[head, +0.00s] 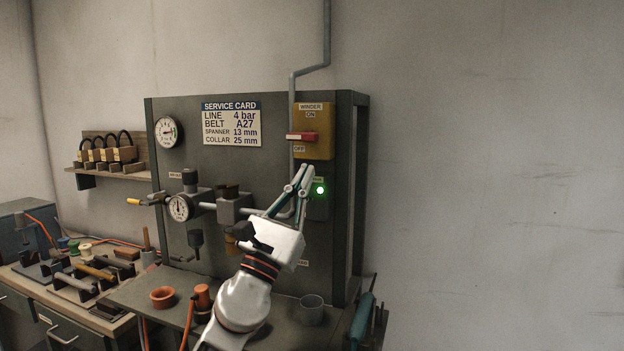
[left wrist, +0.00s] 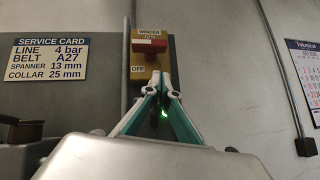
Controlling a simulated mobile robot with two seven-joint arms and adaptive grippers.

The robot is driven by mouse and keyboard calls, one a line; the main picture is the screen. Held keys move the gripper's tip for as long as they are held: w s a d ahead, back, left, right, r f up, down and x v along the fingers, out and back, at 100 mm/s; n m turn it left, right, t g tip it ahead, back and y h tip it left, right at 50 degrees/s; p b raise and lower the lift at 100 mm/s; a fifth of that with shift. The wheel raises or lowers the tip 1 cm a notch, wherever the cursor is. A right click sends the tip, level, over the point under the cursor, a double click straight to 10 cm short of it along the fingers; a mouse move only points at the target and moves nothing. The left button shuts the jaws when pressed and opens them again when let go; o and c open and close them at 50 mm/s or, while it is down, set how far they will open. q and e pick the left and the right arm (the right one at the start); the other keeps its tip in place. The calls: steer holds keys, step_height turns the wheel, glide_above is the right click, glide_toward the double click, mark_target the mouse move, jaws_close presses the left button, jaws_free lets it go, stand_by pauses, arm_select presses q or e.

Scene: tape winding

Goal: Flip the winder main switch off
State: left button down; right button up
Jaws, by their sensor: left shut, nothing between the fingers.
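The winder main switch is a yellow box (head: 320,143) high on the right of the grey panel, labelled WINDER, ON and OFF. Its red handle (head: 301,136) lies level, pointing left, between the ON and OFF labels. In the left wrist view the red handle (left wrist: 149,45) shows ahead of the fingers, on the yellow box (left wrist: 146,62). My left gripper (head: 302,168) is shut and empty, with its tips pointing up just below the box. It also shows in the left wrist view (left wrist: 161,78). I cannot tell whether the tips touch the box. My right gripper is not in view.
A green lamp (head: 320,190) glows below the switch. Left of my arm, a gauge (head: 180,208) and valve fittings stick out from the panel. A shelf with padlocks (head: 103,155) hangs left. A cup (head: 312,310) stands on the bench. The wall to the right is clear.

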arm_select(q)
steer(key=d+b+v, duration=0.1)
steer(key=v, duration=0.9)
steer(key=shift+s, duration=0.15)
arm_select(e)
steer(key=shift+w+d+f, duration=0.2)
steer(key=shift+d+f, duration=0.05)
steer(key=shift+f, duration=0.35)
arm_select(q)
steer(key=shift+f, duration=0.2)
